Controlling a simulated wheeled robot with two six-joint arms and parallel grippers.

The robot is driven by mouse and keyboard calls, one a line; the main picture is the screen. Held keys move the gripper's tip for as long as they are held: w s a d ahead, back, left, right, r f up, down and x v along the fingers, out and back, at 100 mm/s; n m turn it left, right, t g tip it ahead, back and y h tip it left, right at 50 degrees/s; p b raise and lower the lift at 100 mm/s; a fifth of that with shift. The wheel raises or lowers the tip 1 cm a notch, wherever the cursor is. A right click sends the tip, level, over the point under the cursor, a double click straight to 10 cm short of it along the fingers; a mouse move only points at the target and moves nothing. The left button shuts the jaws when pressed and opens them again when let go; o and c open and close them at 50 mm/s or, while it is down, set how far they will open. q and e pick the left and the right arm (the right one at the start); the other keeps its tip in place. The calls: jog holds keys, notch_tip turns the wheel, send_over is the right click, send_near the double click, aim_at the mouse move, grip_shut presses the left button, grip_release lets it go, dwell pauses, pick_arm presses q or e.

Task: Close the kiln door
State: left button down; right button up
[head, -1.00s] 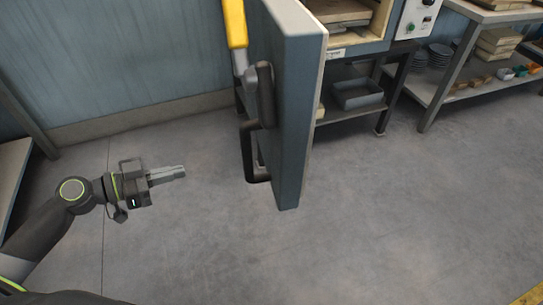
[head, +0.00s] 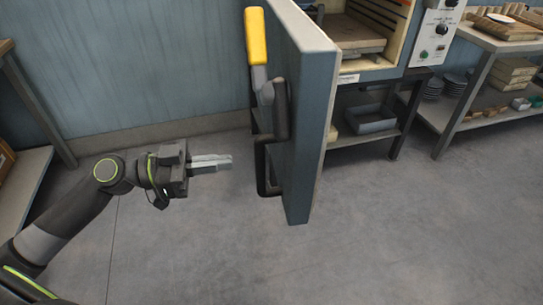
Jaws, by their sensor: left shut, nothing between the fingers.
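The kiln door (head: 306,130) stands wide open, seen nearly edge-on in the middle of the head view. A yellow-gripped lever (head: 256,38) and a dark looped handle (head: 262,170) are on its left face. The kiln (head: 400,50) is behind it to the right, its chamber open with shelves inside. My left gripper (head: 228,162) is shut and empty, pointing right, a little to the left of the looped handle and apart from it. My right gripper is not in view.
A grey bin (head: 370,119) sits on the shelf of the kiln's stand. A rack (head: 455,125) with plates and wooden pieces is at the right. A shelf unit (head: 30,180) stands at the left edge. The floor (head: 420,240) in front is clear.

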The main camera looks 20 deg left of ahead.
aim_at(288, 154)
pick_arm(q)
jog(key=p+x, duration=0.1)
jog(key=x, duration=0.7)
jog(key=shift+w+d+r+p, duration=0.1)
jog(key=shift+d+r+p, duration=0.1)
jog(key=shift+p, duration=0.15)
jog(key=shift+x, duration=1)
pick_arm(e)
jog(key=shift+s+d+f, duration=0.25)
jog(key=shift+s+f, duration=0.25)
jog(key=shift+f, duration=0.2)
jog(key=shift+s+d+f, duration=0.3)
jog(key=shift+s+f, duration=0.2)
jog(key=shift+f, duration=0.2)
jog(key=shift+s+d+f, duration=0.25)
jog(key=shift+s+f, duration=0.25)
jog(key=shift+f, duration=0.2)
pick_arm(q)
jog(key=shift+f, duration=0.1)
